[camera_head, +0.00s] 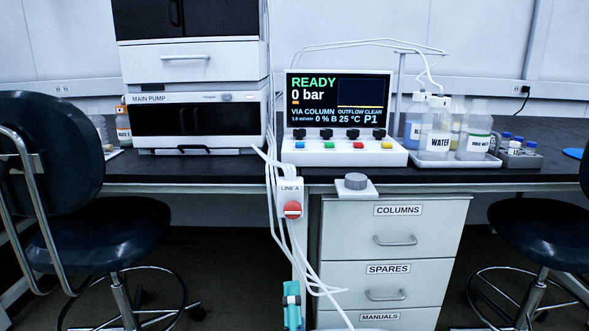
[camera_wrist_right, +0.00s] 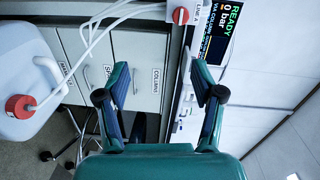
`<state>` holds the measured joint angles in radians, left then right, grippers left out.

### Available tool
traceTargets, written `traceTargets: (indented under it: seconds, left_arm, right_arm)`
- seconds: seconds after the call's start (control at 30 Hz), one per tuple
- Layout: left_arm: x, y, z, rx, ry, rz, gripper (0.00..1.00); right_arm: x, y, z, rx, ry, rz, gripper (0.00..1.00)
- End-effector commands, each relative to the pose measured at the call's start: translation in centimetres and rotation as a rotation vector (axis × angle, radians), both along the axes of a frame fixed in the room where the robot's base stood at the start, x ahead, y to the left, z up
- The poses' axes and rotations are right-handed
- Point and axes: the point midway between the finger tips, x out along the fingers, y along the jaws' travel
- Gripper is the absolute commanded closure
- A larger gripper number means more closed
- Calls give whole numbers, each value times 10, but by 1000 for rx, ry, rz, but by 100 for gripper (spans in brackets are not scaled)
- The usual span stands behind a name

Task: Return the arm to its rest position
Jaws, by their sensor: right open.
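My right gripper (camera_head: 292,303) is teal and shows small at the bottom of the head view, in front of the drawer cabinet and below the LINE A valve (camera_head: 291,203). In the right wrist view my right gripper (camera_wrist_right: 157,85) has its two fingers spread wide apart, with nothing between them. The red valve knob also shows at the top of the right wrist view (camera_wrist_right: 180,15). My left gripper is in neither view.
White tubes (camera_head: 272,160) hang from the bench edge beside the drawer cabinet (camera_head: 393,260). The control panel (camera_head: 345,150) reads READY, 0 bar. Bottles (camera_head: 437,128) stand at right. Chairs (camera_head: 60,230) flank the bench. A red-capped white object (camera_wrist_right: 20,105) is at the wrist view's left.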

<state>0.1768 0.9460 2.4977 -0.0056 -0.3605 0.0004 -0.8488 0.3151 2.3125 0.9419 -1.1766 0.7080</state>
Motion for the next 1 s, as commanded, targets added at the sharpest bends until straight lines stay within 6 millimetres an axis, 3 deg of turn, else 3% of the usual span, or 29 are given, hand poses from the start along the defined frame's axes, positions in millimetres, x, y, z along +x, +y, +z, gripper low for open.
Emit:
traceTargets:
  seconds: [0.17, 0.37, 0.53, 0.67, 0.73, 0.83, 1.0]
  left_arm:
    - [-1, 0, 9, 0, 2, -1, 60]
    - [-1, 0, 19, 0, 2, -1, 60]
    - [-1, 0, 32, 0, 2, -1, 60]
    - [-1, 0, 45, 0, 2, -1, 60]
    - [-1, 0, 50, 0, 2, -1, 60]
    - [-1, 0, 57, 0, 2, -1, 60]
    - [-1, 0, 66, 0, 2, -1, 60]
  right_arm:
    - [20, -8, -41, -151, 90, 44, 33]
    - [36, -24, -108, -345, 236, 135, 33]
    - [31, -51, -194, -541, 440, 281, 33]
    - [-4, -82, -277, -681, 652, 481, 33]
    - [-31, -95, -313, -724, 749, 599, 33]
    - [-72, -109, -350, -754, 853, 757, 33]
    - [-141, -122, -388, -744, 973, 1003, 33]
